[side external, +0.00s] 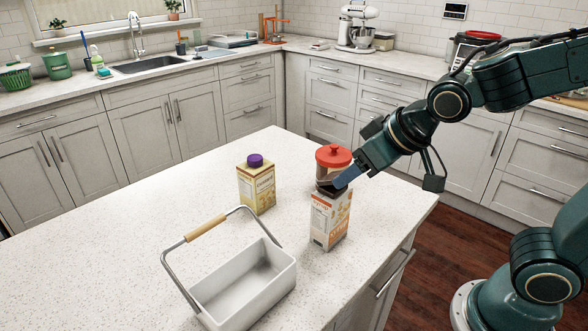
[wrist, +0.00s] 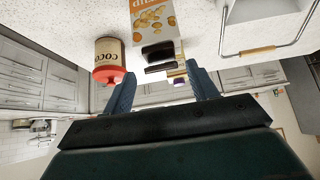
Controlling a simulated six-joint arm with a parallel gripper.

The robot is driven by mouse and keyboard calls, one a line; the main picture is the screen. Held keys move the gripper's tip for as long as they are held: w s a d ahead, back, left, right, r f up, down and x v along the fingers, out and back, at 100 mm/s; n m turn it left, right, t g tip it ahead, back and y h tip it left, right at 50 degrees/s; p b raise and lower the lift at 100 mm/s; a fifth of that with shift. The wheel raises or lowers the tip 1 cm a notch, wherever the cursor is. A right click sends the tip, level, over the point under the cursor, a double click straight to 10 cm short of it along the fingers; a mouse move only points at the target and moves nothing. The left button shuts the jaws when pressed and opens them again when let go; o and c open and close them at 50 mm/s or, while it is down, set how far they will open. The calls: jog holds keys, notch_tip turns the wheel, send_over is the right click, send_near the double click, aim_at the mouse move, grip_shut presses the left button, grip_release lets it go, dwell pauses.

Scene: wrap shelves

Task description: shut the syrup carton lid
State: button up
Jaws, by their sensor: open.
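The syrup carton (side external: 330,219) stands upright near the counter's right edge, white and orange with pictured round pieces; it also shows in the wrist view (wrist: 155,20). A dark lid (wrist: 158,51) sits at its top, with a second dark strip beside it, as if the lid stands raised; its exact angle is unclear. In the side view the lid is mostly hidden by my fingers. My gripper (side external: 346,179) is open and empty at the carton's top, fingers on either side of the lid in the wrist view (wrist: 163,88). Contact cannot be told.
A cocoa jar with a red lid (side external: 333,156) stands close behind the carton, near my fingers. A yellow carton with a purple cap (side external: 257,188) stands to the left. A white basket (side external: 246,291) with a raised handle is in front. The counter's left part (side external: 130,235) is clear.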

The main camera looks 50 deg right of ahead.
jog(key=v, duration=1.2)
jog(key=shift+r, duration=0.1)
jog(key=shift+w+r, duration=0.1)
dwell(0.4)
jog(key=shift+w+r+g, duration=0.6)
jog(key=shift+w+g, duration=0.2)
jog(key=shift+w, duration=0.05)
jog(key=shift+w+r+g, duration=0.6)
jog(key=shift+w+g, duration=0.2)
jog(key=shift+w, duration=0.05)
jog(key=x, duration=1.3)
jog(key=shift+w+f, duration=0.2)
jog(key=shift+f, duration=0.15)
jog(key=shift+c, duration=0.2)
jog(key=c, duration=1)
